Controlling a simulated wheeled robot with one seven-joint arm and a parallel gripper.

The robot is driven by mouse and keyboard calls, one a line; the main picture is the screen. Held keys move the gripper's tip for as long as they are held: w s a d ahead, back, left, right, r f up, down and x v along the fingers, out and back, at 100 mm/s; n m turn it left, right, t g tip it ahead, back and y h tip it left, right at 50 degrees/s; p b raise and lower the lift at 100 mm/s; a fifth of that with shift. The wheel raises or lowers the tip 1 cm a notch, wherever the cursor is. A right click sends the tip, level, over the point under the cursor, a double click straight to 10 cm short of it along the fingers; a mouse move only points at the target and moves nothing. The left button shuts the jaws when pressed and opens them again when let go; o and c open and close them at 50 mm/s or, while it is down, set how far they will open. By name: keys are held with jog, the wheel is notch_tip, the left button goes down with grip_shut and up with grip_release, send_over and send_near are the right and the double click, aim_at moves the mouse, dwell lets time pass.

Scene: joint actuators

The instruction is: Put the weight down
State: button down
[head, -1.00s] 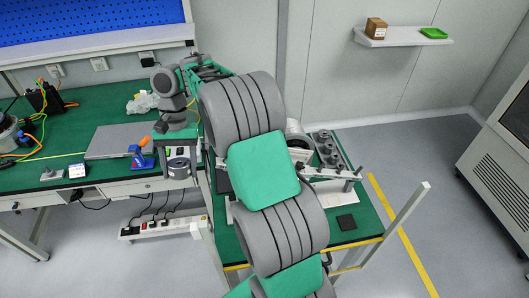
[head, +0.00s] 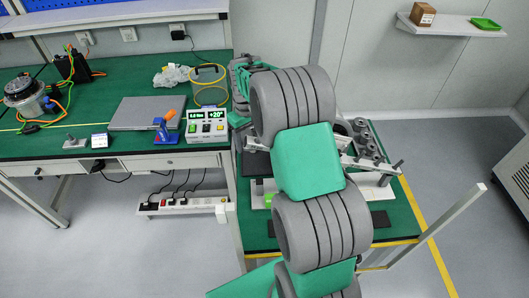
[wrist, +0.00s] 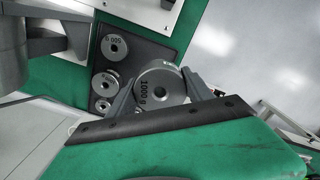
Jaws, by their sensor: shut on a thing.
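The grey disc weight marked 1000 g (wrist: 152,88) is between the two fingers of my gripper (wrist: 160,90) in the wrist view. The fingers are shut on it from both sides. It is over the edge area of a black mat (wrist: 151,45); I cannot tell whether it touches the mat. A weight marked 500 g (wrist: 114,47) and two smaller weights (wrist: 105,83) lie on the mat beside it. In the head view my gripper and the held weight are hidden behind my arm.
In the head view, a rack of grey cylindrical pieces (head: 367,143) stands on the right green table, beside a white-based fixture with a lever. A box with a display (head: 207,124), a grey plate (head: 148,112) and a blue-and-orange tool (head: 166,128) are on the left bench.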

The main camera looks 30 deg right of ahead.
aim_at(254, 165)
jog(key=shift+d+f+n, duration=0.4)
jog(key=shift+d, duration=0.3)
jog(key=shift+d+f, duration=0.2)
jog(key=shift+f, duration=0.1)
notch_tip(254, 165, down, 10)
jog(key=shift+w+r+p, duration=0.1)
jog(key=shift+r+p, duration=0.15)
jog(key=shift+p, duration=0.55)
jog(key=shift+f+b, duration=0.4)
jog(key=shift+f, duration=0.1)
